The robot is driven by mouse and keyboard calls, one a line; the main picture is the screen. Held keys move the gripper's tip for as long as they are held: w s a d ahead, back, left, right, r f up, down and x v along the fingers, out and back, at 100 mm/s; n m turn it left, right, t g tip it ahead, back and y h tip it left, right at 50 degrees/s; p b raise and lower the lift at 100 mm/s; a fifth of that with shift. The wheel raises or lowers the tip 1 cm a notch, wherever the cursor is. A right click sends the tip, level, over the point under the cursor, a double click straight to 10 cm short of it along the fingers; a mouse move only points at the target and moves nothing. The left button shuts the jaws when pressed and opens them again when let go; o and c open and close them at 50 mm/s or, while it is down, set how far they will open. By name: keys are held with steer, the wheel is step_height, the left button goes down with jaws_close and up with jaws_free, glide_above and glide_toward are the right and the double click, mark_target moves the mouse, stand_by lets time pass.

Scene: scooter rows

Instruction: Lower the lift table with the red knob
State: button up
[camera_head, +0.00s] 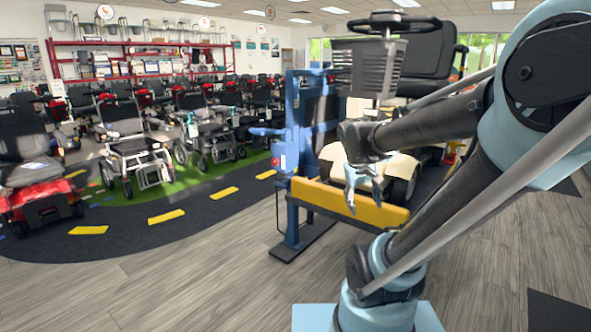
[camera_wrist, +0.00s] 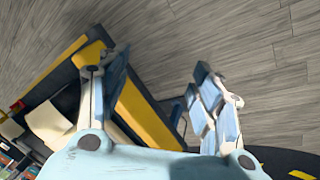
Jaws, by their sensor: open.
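The lift table has a blue column (camera_head: 306,140) and a yellow-edged platform (camera_head: 335,203) with a beige and black scooter (camera_head: 405,170) on it. A small red spot that looks like the red knob (camera_head: 276,161) is on the blue box at the column's left side. My gripper (camera_head: 364,203) hangs in front of the scooter and above the yellow edge, to the right of the column. It is open and empty, with its fingers apart in the wrist view (camera_wrist: 160,70). The yellow edge (camera_wrist: 145,112) shows below and between the fingers there. I cannot make out the knob in the wrist view.
Wood floor (camera_head: 170,280) is clear in front of the lift table. A dark track with yellow dashes (camera_head: 167,216) curves at the left. Rows of scooters and powered chairs (camera_head: 140,145) stand behind it. A red shelf rack (camera_head: 140,60) is at the back.

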steer(key=s+a+f+m+y, duration=0.1)
steer(key=s+a+f+y, duration=0.1)
steer(key=s+f, duration=0.5)
steer(key=shift+s+a+y, duration=0.2)
steer(key=shift+s+y, duration=0.2)
steer(key=shift+s, duration=1.75)
steer(key=shift+f, duration=0.1)
steer(key=shift+c, duration=0.5)
